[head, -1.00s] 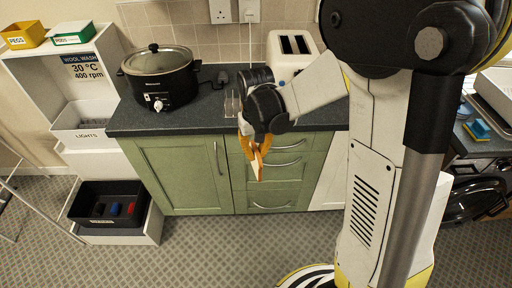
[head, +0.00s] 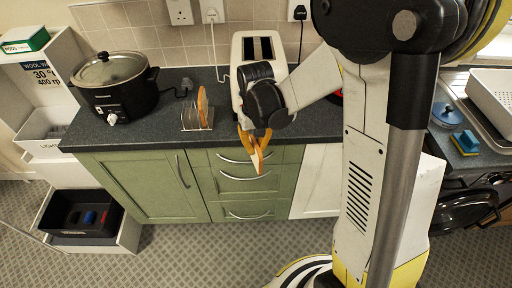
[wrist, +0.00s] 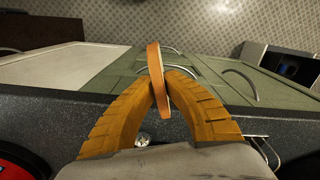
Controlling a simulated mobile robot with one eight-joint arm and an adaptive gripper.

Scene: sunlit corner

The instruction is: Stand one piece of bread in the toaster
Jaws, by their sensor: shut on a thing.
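My gripper (head: 254,138) has orange fingers shut on a slice of bread (head: 257,159). The slice hangs on edge in front of the counter's front edge, above the floor. In the wrist view the bread (wrist: 159,80) stands edge-on between the fingertips (wrist: 160,84). The white toaster (head: 257,47) stands on the counter behind my gripper, with two dark slots on top; my wrist hides its lower front. A second bread slice (head: 202,106) stands upright in a wire rack (head: 189,122) left of my gripper.
A black slow cooker (head: 115,86) with a glass lid stands on the dark counter (head: 150,128) at the left. Sockets and cables are on the wall behind. A blue sponge (head: 466,141) and sink area lie right. Green drawers (head: 237,180) are below my gripper.

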